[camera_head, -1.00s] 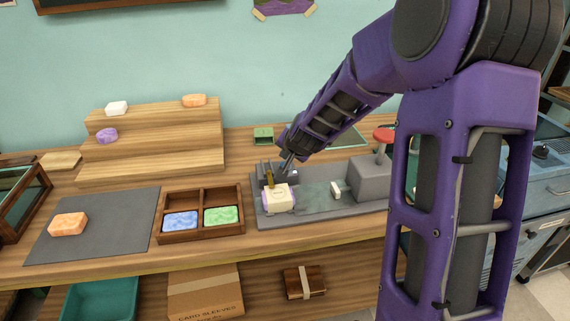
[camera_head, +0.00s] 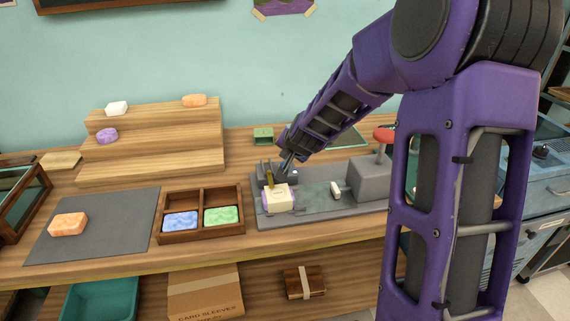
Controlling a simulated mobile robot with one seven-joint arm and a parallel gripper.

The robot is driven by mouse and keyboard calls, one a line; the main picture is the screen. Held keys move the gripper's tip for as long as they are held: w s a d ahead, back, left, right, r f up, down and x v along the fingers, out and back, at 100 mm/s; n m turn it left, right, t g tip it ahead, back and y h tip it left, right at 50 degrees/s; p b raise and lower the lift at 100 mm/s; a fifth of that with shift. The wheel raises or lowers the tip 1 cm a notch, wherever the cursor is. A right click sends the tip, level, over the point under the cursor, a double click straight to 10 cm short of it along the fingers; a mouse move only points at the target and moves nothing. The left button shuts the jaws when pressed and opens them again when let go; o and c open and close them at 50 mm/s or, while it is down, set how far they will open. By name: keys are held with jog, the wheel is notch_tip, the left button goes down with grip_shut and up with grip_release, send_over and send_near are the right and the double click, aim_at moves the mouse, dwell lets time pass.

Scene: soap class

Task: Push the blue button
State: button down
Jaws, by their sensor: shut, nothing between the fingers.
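The grey machine (camera_head: 372,180) stands on the wooden counter. A cream and purple soap (camera_head: 278,198) sits at the left end of its base. A small grey block (camera_head: 263,173) stands behind that soap. My gripper (camera_head: 287,166) points down at this block, behind the soap, and looks shut and empty. A small pale bluish spot (camera_head: 295,173) shows just right of my fingertips. I cannot make out clearly whether it is the blue button. Contact between my fingertips and the block cannot be told from this view.
A red-topped lever (camera_head: 383,135) rises from the machine's right. To the left are a divided wooden tray (camera_head: 202,193) with blue and green soaps, a dark mat (camera_head: 100,225) with an orange soap, and a stepped wooden stand (camera_head: 160,140).

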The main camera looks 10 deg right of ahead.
jog(key=shift+f, duration=0.15)
jog(key=shift+f+b, duration=0.3)
jog(key=shift+b, duration=0.3)
jog(key=shift+f+b, duration=0.5)
jog(key=shift+b, duration=0.1)
dwell(0.6)
jog(key=shift+r+p, duration=0.6)
jog(key=shift+r, duration=0.25)
jog(key=shift+r+p, duration=1.9)
jog(key=shift+r, duration=0.7)
jog(key=shift+a+f, duration=0.1)
